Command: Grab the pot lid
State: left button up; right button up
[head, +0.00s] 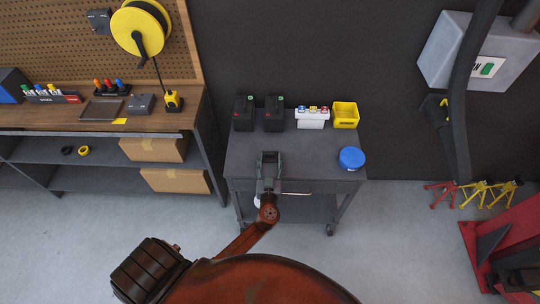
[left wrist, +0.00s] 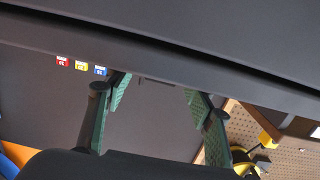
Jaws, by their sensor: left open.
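No pot lid can be made out for certain. A round, flat-topped blue object (head: 351,158) lies at the right of the dark grey cart top (head: 318,158) in the head view; I cannot tell whether it is the lid. My left gripper (head: 269,157) is over the front middle of the cart, left of the blue object and apart from it. Its green fingers (left wrist: 157,84) are spread with nothing between them in the left wrist view. The blue object does not clearly show there. My right gripper is not in view.
Two black boxes (head: 244,113), a white holder with coloured items (head: 312,117) and a yellow bin (head: 345,114) line the cart's back edge. A wooden workbench (head: 100,118) stands left. A dark post (head: 458,100) and red lift (head: 505,245) are right. The cart top's middle is clear.

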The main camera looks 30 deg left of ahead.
pick_arm(q)
jog(key=shift+x, duration=1.45)
jog(key=shift+s+a+f, duration=0.1)
jog(key=shift+c, duration=0.3)
jog(key=c, duration=1.2)
